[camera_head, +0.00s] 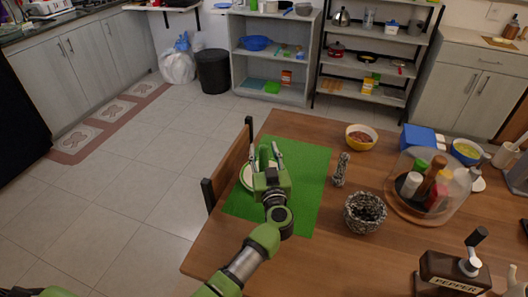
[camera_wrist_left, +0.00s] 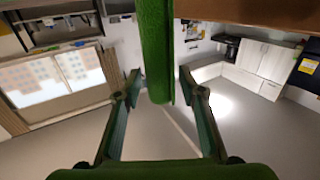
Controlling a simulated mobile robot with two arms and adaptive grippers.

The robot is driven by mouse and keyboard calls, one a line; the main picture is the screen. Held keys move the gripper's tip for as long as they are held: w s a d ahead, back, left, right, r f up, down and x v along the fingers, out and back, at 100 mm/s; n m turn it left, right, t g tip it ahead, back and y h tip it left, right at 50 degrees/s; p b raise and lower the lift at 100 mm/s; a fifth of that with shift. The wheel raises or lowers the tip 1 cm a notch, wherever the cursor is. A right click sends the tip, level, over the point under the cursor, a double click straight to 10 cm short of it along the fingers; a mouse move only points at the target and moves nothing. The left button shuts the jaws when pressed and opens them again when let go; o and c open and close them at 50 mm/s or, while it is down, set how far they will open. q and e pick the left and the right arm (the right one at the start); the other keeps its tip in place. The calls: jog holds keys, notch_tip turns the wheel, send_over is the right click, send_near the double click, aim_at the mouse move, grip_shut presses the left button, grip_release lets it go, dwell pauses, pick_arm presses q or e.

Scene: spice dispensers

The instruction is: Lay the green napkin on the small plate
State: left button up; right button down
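A green napkin (camera_wrist_left: 157,55) shows in the left wrist view as a long, rolled-looking green shape between the two fingers, with a narrow gap on each side. In the head view a small green upright part shows between the fingers, partly hidden. My left gripper (camera_head: 265,152) is open around it, above the small plate. The small white plate (camera_head: 246,179) lies on a green placemat (camera_head: 307,172); the gripper and wrist hide much of it. My right gripper is not in view.
The wooden table (camera_head: 345,230) carries a bowl of food (camera_head: 361,137), a speckled mortar (camera_head: 364,212), its pestle (camera_head: 341,169), condiments under a clear dome (camera_head: 430,190) and a pepper dispenser (camera_head: 455,272). A chair (camera_head: 228,168) stands at the table's left edge.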

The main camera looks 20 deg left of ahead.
pick_arm(q)
jog(key=shift+s, duration=0.1)
jog(key=v, duration=1.2)
